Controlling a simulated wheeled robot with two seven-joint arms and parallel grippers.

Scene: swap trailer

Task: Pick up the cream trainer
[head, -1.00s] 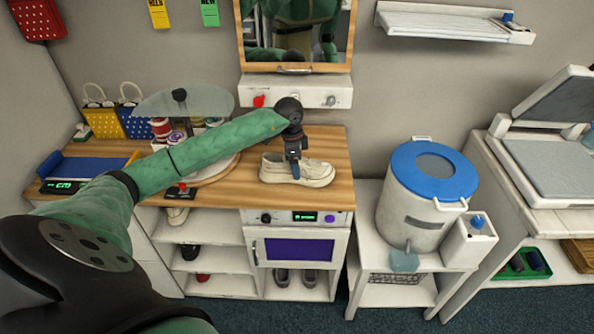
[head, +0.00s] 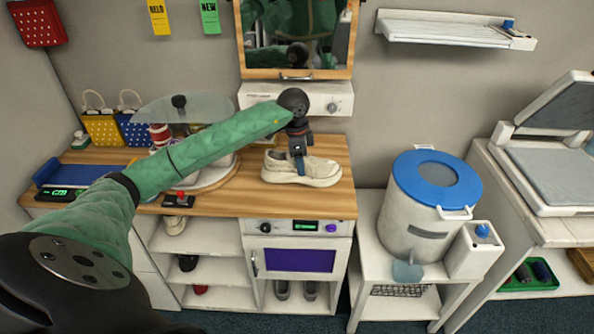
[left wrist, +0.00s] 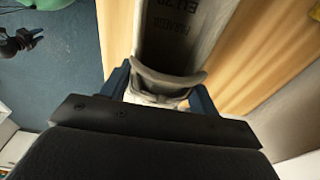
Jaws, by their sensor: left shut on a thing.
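I cannot tell for certain whether the sole is clear of the wood. In the left wrist view the blue fingers of my left gripper (left wrist: 160,95) are on either side of the trainer's collar (left wrist: 168,80). The palm hides part of the shoe. My right gripper is not in view.
The wooden counter (head: 235,200) also bears a round display stand (head: 222,175) to the left, a small red-buttoned box (head: 178,200) and a blue tray (head: 88,172). A mirror and white panel (head: 318,97) stand behind. A blue-lidded drum (head: 410,225) is to the right.

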